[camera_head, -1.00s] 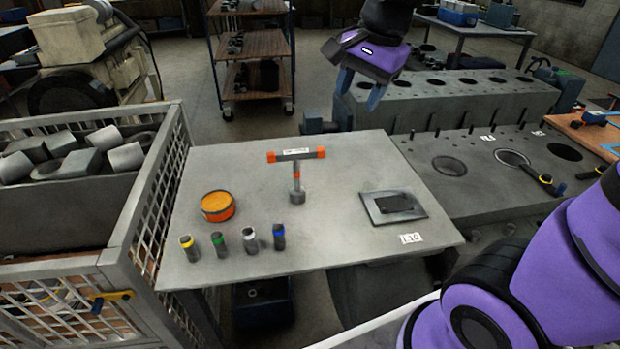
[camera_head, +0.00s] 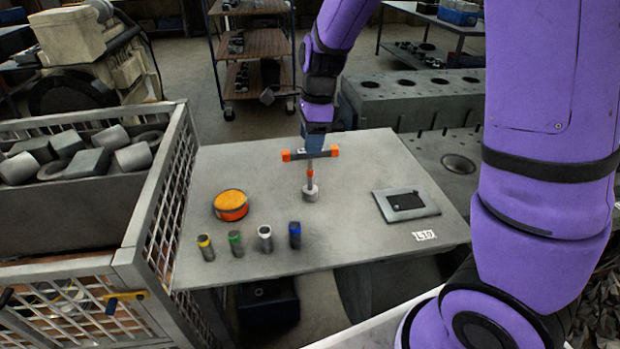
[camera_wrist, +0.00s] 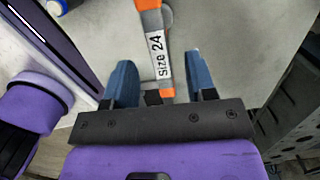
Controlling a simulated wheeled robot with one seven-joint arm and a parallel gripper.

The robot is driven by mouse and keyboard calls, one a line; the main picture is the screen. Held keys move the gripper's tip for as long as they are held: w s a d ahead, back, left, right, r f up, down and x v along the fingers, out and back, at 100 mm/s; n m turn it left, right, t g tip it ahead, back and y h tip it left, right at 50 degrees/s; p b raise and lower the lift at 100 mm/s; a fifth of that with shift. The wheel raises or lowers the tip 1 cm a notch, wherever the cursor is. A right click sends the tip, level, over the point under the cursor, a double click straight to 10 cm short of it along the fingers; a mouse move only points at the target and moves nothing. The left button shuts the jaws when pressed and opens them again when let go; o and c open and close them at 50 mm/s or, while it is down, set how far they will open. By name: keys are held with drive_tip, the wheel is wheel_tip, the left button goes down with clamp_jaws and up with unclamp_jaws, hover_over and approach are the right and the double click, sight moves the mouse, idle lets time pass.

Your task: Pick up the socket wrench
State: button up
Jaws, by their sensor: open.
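The socket wrench (camera_head: 310,172) stands upright on the grey table, with an orange-ended T-handle on top and a grey socket at its foot. In the wrist view its handle (camera_wrist: 157,50) carries a label reading "Size 24". My gripper (camera_wrist: 160,75) is open, with its two blue fingers on either side of the near part of the handle. In the head view my gripper (camera_head: 316,138) is just behind and above the handle, its fingers partly hidden by it.
Several sockets with coloured bands (camera_head: 235,243) stand at the table's front left, by an orange-topped round tin (camera_head: 231,205). A grey plate (camera_head: 382,207) lies at the right. A wire crate of metal parts (camera_head: 160,190) borders the table's left side. An engine block (camera_head: 430,97) stands behind.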

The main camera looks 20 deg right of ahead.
sight(309, 156)
drive_tip(key=shift+a+f, duration=0.2)
drive_tip(key=shift+f, duration=2.7)
drive_tip(key=shift+c, duration=0.2)
clamp_jaws()
